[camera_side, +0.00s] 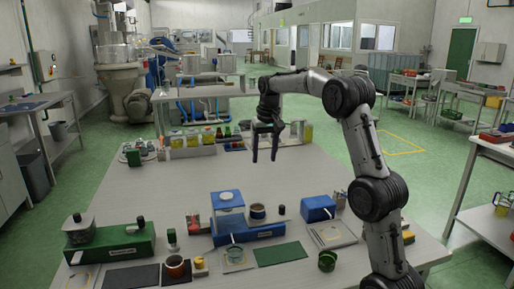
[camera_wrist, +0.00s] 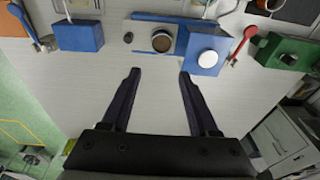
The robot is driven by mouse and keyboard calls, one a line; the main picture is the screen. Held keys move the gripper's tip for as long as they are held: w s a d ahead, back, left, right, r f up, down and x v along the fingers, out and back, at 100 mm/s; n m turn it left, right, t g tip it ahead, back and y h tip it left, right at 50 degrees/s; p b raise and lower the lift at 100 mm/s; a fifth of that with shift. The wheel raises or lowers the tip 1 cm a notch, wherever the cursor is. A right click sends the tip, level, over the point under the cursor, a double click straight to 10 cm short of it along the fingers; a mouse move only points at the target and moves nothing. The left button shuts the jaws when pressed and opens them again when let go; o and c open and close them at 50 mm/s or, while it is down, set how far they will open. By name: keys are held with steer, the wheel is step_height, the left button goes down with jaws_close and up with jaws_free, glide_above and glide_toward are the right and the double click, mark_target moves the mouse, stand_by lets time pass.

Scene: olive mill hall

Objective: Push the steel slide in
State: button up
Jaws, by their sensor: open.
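My gripper (camera_side: 265,158) hangs above the middle of the grey table, fingers pointing down, open and empty. In the wrist view, its two fingers (camera_wrist: 158,74) are wide apart over bare tabletop. Beyond the fingertips there is a blue device (camera_wrist: 206,56) with a white round top and a pale grey plate (camera_wrist: 141,46) holding a dark round cup. The same blue device (camera_side: 228,218) stands near the front of the table in the side view. I cannot tell for sure which part is the steel slide. The gripper touches nothing.
A small blue box (camera_side: 318,209) stands right of the device, a green machine (camera_side: 108,243) at the left. Red-handled items (camera_wrist: 243,45), dark mats and small cups crowd the front. Bottles (camera_side: 193,138) line the back. The table middle is clear.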

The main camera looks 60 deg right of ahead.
steer(key=s+a+r+n+t, duration=0.1)
steer(key=s+a+r, duration=0.1)
steer(key=a+r, duration=0.3)
steer(key=a, duration=0.3)
steer(key=shift+a+r+n, duration=0.2)
steer(key=shift+r+n, duration=0.1)
steer(key=shift+n, duration=0.1)
